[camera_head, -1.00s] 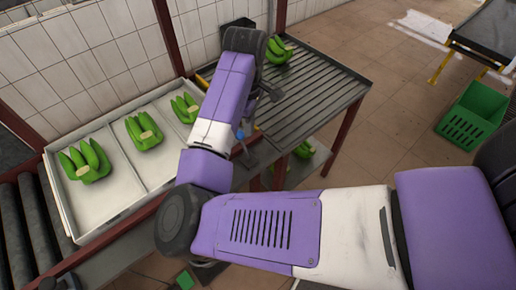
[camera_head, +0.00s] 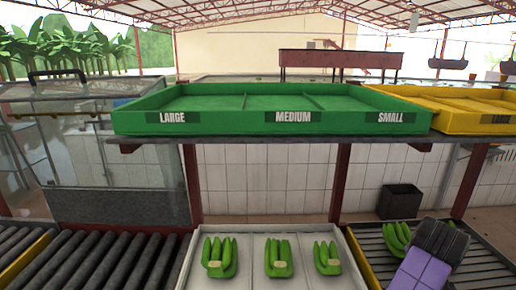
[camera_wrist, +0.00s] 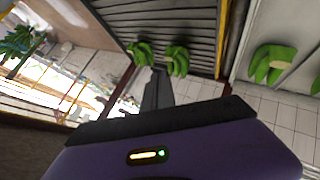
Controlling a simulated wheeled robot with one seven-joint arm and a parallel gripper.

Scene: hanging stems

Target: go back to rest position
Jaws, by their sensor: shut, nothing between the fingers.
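My gripper (camera_wrist: 159,72) shows in the wrist view as dark fingers drawn together with nothing between them. In the head view only my purple arm and its dark end show at the lower right; the fingers cannot be made out there. A banana cluster (camera_head: 397,237) lies on the ridged metal table (camera_head: 485,262) beside my arm's dark end. In the wrist view two green clusters (camera_wrist: 143,53) (camera_wrist: 177,60) show near the fingertips, apart from the purple housing. No object is held.
A white tray (camera_head: 190,268) holds three banana clusters (camera_head: 219,257) (camera_head: 278,258) (camera_head: 327,257), one per compartment. Above stands a green tray (camera_head: 240,122) labelled LARGE, MEDIUM, SMALL, with a yellow tray (camera_head: 470,120) to its right. Rollers (camera_head: 100,262) are at the left. A black bin (camera_head: 400,202) stands behind.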

